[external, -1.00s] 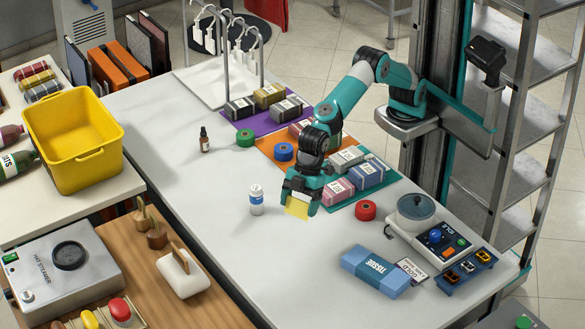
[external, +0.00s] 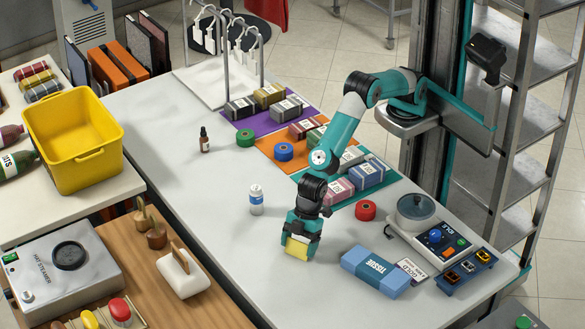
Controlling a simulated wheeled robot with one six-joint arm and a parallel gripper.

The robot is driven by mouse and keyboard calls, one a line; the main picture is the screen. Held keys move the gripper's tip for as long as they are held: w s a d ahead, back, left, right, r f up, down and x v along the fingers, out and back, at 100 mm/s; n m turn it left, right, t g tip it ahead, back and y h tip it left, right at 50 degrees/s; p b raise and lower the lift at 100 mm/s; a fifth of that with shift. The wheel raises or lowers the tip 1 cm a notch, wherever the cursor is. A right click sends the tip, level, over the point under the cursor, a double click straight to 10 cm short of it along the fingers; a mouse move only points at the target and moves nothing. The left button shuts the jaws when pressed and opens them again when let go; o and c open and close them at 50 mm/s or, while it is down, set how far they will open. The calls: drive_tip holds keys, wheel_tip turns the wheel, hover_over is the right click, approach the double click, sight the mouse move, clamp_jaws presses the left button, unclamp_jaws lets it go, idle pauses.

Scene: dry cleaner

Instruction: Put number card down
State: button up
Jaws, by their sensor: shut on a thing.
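My gripper (external: 299,242) is over the front part of the white table (external: 215,213), to the left of the blue tissue pack. It is shut on a yellow card (external: 297,249), which shows below the fingers. The card is close to the table top; I cannot tell whether it touches it. The gripper hides part of the card, and no number on it can be read.
A white bottle with a blue label (external: 256,200) stands left of my gripper. The blue tissue pack (external: 375,272) and a small white card (external: 411,270) lie to the right. A red roll (external: 365,210) and colored mats with bundles lie behind. The table's front edge is near.

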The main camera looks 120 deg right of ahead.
drive_tip(key=shift+f, duration=0.1)
drive_tip(key=o, duration=0.4)
drive_tip(key=shift+f, duration=0.1)
drive_tip(key=o, duration=0.4)
drive_tip(key=shift+r, duration=0.4)
drive_tip(key=v, duration=1.2)
drive_tip(key=s+d+r+g, duration=0.1)
drive_tip(key=s+r, duration=0.2)
drive_tip(key=s, duration=0.3)
drive_tip(key=s+d+r+n+y, duration=0.1)
drive_tip(key=s+r, duration=0.2)
drive_tip(key=s, duration=0.4)
drive_tip(key=s+d+r+g, duration=0.1)
drive_tip(key=s+d+r, duration=0.15)
drive_tip(key=s, duration=0.35)
drive_tip(key=s+d+n+g+y, duration=0.1)
drive_tip(key=s+d+g, duration=0.1)
drive_tip(key=s, duration=1.7)
drive_tip(key=shift+s+r+n+b, duration=0.3)
drive_tip(key=shift+s+r+b, duration=0.1)
drive_tip(key=shift+r, duration=0.05)
drive_tip(key=shift+d, duration=0.1)
